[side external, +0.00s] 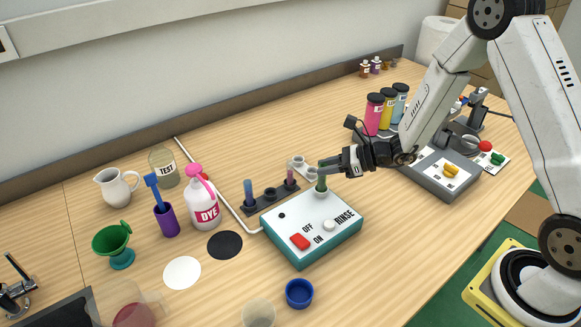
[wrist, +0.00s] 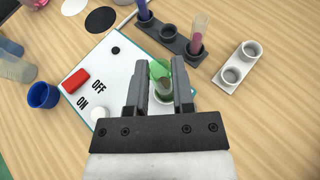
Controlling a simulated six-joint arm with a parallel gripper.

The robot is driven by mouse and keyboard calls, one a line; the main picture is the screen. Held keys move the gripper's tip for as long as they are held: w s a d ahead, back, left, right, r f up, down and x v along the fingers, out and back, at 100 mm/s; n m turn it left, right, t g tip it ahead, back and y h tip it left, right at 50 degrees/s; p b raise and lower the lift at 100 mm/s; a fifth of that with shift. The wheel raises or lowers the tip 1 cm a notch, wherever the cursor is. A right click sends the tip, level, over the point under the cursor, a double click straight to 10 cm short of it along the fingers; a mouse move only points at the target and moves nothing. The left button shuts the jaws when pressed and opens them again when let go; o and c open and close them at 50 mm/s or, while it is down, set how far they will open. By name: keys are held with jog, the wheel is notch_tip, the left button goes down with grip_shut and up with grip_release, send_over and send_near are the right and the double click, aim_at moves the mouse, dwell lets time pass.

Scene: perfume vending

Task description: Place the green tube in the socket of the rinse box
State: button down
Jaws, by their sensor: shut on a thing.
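The green tube (side external: 322,182) stands roughly upright at the back right corner of the rinse box (side external: 312,243), at its socket. My gripper (side external: 326,165) is shut on the tube's upper part. In the wrist view, the tube (wrist: 160,72) shows between the two fingers of my gripper (wrist: 160,88), over the box's white top (wrist: 110,72). The fingers and tube hide much of the socket, so I cannot tell how deep the tube sits.
A dark rack (side external: 267,201) with a blue tube (side external: 248,190) and a pink tube (side external: 290,177) stands behind the box. A light two-hole holder (side external: 303,167) is close by. The box top carries a red switch (side external: 300,241). A blue cup (side external: 299,293) stands in front.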

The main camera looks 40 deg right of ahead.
jog(key=shift+c, duration=2.4)
grip_release()
jog(key=shift+f, duration=0.1)
jog(key=shift+r, duration=0.2)
jog(key=v, duration=1.2)
jog(key=shift+f, duration=0.15)
